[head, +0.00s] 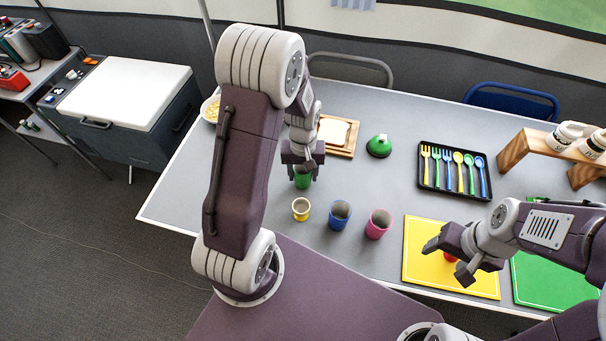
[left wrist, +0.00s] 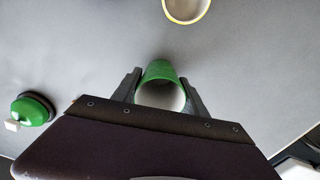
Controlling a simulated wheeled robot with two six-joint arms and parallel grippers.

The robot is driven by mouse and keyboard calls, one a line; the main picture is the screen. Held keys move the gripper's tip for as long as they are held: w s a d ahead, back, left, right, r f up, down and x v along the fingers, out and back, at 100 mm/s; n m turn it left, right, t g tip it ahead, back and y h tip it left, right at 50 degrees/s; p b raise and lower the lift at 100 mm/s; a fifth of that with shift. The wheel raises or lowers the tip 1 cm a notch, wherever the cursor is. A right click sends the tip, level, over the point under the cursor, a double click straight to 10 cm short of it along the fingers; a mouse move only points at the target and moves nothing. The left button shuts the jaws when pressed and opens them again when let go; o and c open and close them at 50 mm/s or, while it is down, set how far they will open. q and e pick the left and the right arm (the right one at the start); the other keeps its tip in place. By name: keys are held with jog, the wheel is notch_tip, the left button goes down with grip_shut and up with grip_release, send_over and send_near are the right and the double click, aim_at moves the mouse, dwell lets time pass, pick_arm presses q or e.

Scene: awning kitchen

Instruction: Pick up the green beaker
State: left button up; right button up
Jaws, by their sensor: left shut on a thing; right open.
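The green beaker (head: 303,178) is between the fingers of my left gripper (head: 302,168), on the left half of the grey table. In the left wrist view the green beaker (left wrist: 159,72) shows its open rim, with a finger of my left gripper (left wrist: 160,90) against each side. The gripper is shut on it. I cannot tell whether its base touches the table. My right gripper (head: 449,258) is open above the yellow board, near a small red thing (head: 450,256) partly hidden by it.
A yellow cup (head: 301,209), a blue cup (head: 340,214) and a pink cup (head: 378,223) stand in front of the beaker. A green domed object (head: 379,146), a cutlery tray (head: 425,181) and a wooden board (head: 351,142) lie behind. A yellow board (head: 420,274) lies at right.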

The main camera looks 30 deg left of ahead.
pick_arm(q)
notch_tip(320, 180, up, 3)
jog(key=shift+w+r+p, duration=0.1)
jog(key=shift+r+p, duration=0.1)
jog(key=shift+p, duration=0.2)
jog(key=s+d+r+p, duration=0.1)
jog(key=d+r, duration=0.6)
jog(key=d, duration=0.4)
jog(key=shift+d, duration=0.3)
jog(key=shift+s, duration=0.15)
